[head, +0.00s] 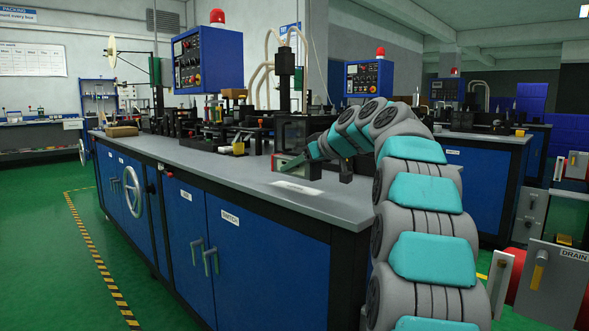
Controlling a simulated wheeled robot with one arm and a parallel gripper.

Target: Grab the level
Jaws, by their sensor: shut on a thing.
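My gripper (307,157) is at the end of my teal and grey arm, low over the grey top of the long blue workbench.
The blue workbench (268,240) carries a row of dark machinery (250,130) along its back. A white sheet (297,188) lies in front of the gripper. A blue control box (208,60) stands above. The bench's front top is mostly clear. Green floor is free at left.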

